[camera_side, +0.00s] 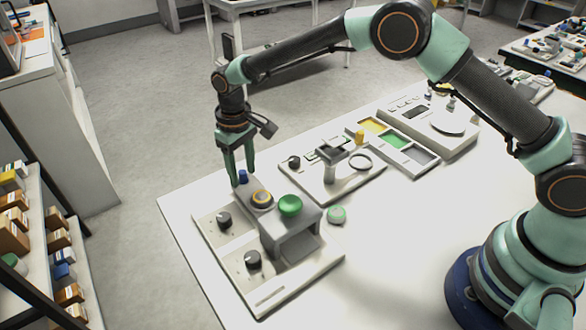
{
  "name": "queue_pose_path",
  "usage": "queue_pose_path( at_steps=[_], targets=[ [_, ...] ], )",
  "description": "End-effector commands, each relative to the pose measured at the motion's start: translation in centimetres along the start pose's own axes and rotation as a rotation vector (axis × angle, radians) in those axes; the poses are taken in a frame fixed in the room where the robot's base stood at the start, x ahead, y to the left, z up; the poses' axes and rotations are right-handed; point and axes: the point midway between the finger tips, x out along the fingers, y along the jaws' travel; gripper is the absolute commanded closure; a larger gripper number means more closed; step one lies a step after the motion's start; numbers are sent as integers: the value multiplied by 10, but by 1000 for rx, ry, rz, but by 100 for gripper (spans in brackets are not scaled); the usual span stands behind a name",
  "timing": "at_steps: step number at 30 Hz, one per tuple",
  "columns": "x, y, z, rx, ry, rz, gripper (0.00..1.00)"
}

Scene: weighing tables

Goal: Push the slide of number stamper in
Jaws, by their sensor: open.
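The device under my gripper, which I take to be the number stamper, has a white base plate (262,300) near the table's front left edge. A raised grey block (285,224) stands on it, with a green knob (290,205) and a yellow-ringed dark button (262,198) on top. A small blue knob (242,176) is at its far left end. My gripper (240,178) points down, open, with its fingertips close to the blue knob. I cannot tell whether they touch it. I cannot clearly make out which part is the slide.
Two black dials (224,220) (253,260) sit on the base plate. A round green piece (337,214) lies just right of it. Behind stand a device with a grey post (330,168), a tray with coloured compartments (397,140) and a scale (448,123). The front right tabletop is clear.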

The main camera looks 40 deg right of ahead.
Motion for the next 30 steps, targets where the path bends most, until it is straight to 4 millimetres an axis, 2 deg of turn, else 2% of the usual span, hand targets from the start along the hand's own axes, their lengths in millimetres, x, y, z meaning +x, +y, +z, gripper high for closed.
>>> queue_pose_path(
  at_steps=[5, 6, 8, 9, 10, 30],
  targets=[
    [0, 0, 0, 0, 0, 0, 46],
    [0, 0, 0, 0, 0, 0, 54],
    [0, 0, 0, 0, 1, 0, 77],
    [0, 0, 0, 0, 1, 0, 92],
    [0, 0, 0, 0, 1, 0, 100],
    [-1, 0, 0, 0, 1, 0, 100]
  ],
)
